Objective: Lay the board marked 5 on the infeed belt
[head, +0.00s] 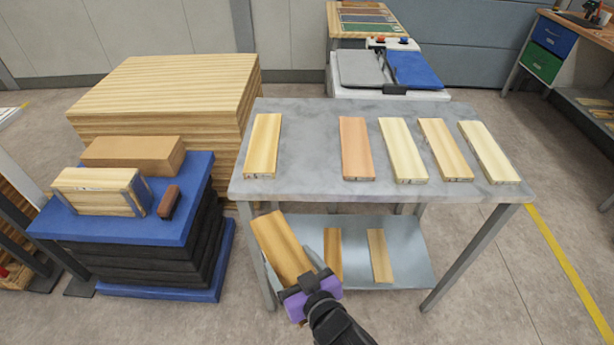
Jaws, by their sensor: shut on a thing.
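My gripper (309,287) is low in the picture, in front of the grey table's front left corner. It is shut on a yellow-brown wooden board (277,243), held at its near end, tilted and clear of the tabletop. No number can be read on this board. Several more boards lie on the grey table (310,150), one at the left (263,147) and a reddish one (356,150) near the middle. Their end marks are too small to read. A machine with a grey belt (361,68) and a blue part (413,70) stands behind the table; which is the infeed belt I cannot tell.
Two boards lie on the table's lower shelf (400,285). A large wood stack (165,90) stands at the left, behind a blue-topped stack (185,212) bearing blocks. The tabletop is bare between its left board and the reddish one. A workbench (575,35) stands far right.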

